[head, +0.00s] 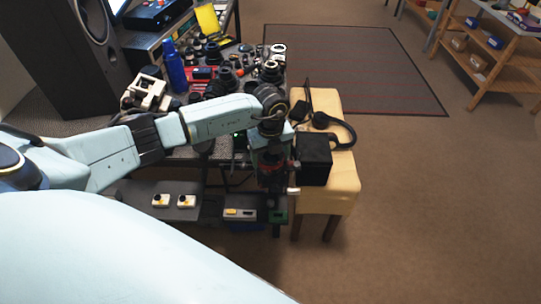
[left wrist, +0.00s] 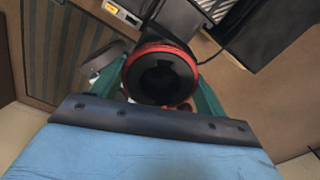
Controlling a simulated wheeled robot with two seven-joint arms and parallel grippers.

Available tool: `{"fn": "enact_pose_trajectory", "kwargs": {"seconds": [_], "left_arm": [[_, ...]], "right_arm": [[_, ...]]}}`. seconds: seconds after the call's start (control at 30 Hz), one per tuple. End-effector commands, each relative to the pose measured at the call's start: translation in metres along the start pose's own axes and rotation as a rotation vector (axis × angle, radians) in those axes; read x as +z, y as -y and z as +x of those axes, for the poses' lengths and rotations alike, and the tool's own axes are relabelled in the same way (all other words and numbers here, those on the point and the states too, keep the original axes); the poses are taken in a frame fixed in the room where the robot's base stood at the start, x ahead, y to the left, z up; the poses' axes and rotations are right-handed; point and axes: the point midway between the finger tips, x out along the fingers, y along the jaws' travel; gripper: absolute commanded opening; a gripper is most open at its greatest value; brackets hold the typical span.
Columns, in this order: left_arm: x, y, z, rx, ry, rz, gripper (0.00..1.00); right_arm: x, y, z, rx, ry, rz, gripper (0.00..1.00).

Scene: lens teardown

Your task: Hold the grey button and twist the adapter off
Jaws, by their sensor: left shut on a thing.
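My left gripper (head: 274,170) hangs down past the bench's right end, beside the wooden stool. In the left wrist view its green fingers (left wrist: 160,84) are shut on a round black part with a red ring (left wrist: 160,74), whose dark open end faces the camera. I cannot tell whether this part is the adapter alone or is joined to a lens. In the head view the held part is small and dark, largely covered by the gripper. I cannot make out the grey button. My right gripper is not in view.
A wooden stool (head: 344,185) carries a black box (head: 314,160) and headphones (head: 336,126), close right of my gripper. The bench holds several lenses (head: 228,78), a blue bottle (head: 174,68) and a white device (head: 148,92). Lower shelf carries small yellow-and-white items (head: 186,201).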

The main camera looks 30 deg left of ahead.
Motion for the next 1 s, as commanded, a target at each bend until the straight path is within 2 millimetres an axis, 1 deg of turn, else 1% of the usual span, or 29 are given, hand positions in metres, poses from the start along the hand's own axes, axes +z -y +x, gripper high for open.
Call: {"fn": "enact_pose_trajectory", "kwargs": {"seconds": [0.43,0.87,1.0], "left_arm": [[0.0,0.0,-0.01,-0.001,0.001,0.0,0.49],[0.0,0.0,-0.012,-0.001,0.001,0.0,0.49],[0.0,0.0,-0.018,-0.001,0.001,0.0,0.49]], "right_arm": [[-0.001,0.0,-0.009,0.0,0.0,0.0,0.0],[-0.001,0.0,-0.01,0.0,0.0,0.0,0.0],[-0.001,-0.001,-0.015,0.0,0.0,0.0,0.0]]}}
